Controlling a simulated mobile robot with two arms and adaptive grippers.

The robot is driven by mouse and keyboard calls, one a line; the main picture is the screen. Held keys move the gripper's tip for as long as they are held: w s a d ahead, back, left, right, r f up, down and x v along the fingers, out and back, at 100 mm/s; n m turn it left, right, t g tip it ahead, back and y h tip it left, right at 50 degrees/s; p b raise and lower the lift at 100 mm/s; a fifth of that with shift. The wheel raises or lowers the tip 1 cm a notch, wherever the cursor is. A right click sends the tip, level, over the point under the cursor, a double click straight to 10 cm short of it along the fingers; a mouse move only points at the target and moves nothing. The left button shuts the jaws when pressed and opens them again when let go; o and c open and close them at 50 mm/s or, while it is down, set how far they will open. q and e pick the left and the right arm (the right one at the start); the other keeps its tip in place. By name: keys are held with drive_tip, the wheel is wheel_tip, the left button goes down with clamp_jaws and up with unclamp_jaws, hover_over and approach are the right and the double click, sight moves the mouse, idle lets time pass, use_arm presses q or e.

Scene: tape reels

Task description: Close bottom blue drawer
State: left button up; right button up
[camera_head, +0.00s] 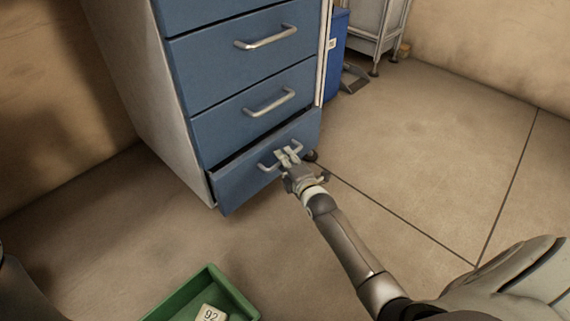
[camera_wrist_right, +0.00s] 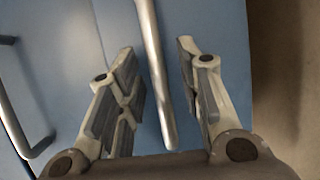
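The bottom blue drawer (camera_head: 240,180) of the cabinet stands slightly open, with a dark gap along its top edge. Its silver bar handle (camera_head: 268,164) is on the front. My right gripper (camera_head: 289,155) is at the right part of this handle. In the right wrist view the handle (camera_wrist_right: 154,70) runs between the two fingers of my right gripper (camera_wrist_right: 160,90). The fingers are apart, with space on both sides of the bar, so the gripper is open around the handle. My left gripper is not in view.
The upper blue drawers (camera_head: 255,105) look shut. A blue bin (camera_head: 336,50) and a grey metal stand (camera_head: 370,25) are behind the cabinet. The floor at right is clear.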

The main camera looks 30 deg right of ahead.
drive_tip(key=shift+w, duration=0.4)
clamp_jaws()
